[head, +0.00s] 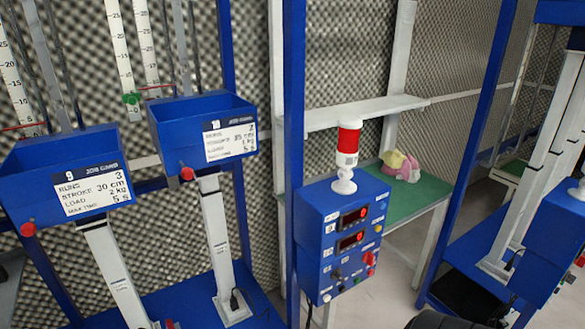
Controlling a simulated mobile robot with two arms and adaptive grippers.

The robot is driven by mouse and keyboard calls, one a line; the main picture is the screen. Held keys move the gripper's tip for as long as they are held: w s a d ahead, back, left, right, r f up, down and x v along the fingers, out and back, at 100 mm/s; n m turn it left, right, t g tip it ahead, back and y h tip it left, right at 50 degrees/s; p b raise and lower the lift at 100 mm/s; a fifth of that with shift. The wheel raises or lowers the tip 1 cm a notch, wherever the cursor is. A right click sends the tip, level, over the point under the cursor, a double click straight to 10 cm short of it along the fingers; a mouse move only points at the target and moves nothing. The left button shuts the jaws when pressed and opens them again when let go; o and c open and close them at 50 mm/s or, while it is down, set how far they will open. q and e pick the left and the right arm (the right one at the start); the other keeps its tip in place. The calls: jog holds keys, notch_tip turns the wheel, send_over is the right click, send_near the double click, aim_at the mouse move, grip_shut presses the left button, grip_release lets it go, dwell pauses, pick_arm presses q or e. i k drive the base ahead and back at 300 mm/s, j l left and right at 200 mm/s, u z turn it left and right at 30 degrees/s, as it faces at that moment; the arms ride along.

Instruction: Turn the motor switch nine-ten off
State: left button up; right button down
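A blue control box (338,255) stands in the middle of the head view, fixed beside a blue post. Its front has two red-digit displays, the upper one (354,216) and the lower one (350,241). Below them are small labelled controls, including a dark knob or switch (337,274) and red parts (370,259) at the right. The labels are too small to read, so I cannot tell which control is motor switch nine-ten or its position. A red and white signal lamp (348,145) stands on top of the box. Neither gripper is recognisable in view.
A green table (405,208) with a pink and yellow toy (401,165) is behind the box. Another blue rig (550,235) stands at right.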

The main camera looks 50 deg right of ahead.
aim_at(368, 258)
jog(key=z, duration=1.9)
